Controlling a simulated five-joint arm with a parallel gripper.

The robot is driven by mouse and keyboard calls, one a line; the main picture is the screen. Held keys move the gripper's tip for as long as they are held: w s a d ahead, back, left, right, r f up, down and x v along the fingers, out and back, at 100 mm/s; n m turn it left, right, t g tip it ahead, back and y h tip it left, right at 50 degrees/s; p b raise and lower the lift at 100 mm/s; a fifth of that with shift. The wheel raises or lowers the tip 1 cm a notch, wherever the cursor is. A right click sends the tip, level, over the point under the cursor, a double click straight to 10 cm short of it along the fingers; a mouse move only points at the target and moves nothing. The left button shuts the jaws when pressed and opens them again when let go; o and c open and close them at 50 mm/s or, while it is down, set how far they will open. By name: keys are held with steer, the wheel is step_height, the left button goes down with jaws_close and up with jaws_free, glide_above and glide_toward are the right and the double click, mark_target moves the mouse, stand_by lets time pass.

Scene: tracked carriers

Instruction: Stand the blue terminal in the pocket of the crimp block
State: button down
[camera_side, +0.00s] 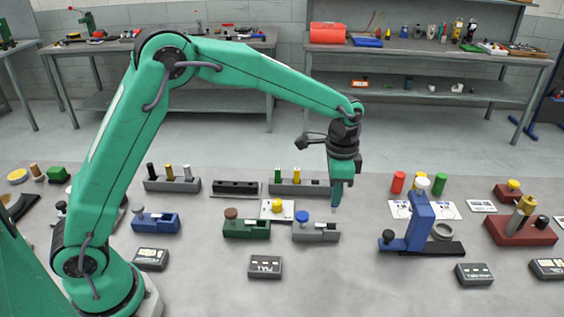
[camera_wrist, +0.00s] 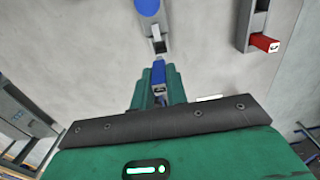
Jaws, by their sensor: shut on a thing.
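The blue terminal (camera_wrist: 159,74) is between the two green fingers of my gripper (camera_wrist: 158,90) in the wrist view, with a metal end showing. In the side view my gripper (camera_side: 338,203) points down just above and behind the right part of a grey block with a blue knob (camera_side: 316,233), which I take as the crimp block. In the wrist view this block (camera_wrist: 150,32) lies just beyond the terminal, with a small dark opening at its near end. The terminal appears apart from the opening. In the side view the terminal is too small to tell from the fingers.
A green block with a brown knob (camera_side: 246,229) stands left of the crimp block. A rack with several pegs (camera_side: 300,188) is behind. A blue press-like stand (camera_side: 420,225) is to the right. In the wrist view a red-ended piece (camera_wrist: 264,42) is at the right.

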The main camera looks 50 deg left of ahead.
mark_target(334, 212)
steer(key=shift+f, duration=1.65)
steer(key=shift+f, duration=1.6)
stand_by(2.4)
steer(key=c, duration=0.8)
jaws_free()
steer(key=shift+c, duration=0.2)
steer(key=shift+r, duration=0.2)
steer(key=shift+r, duration=3.3)
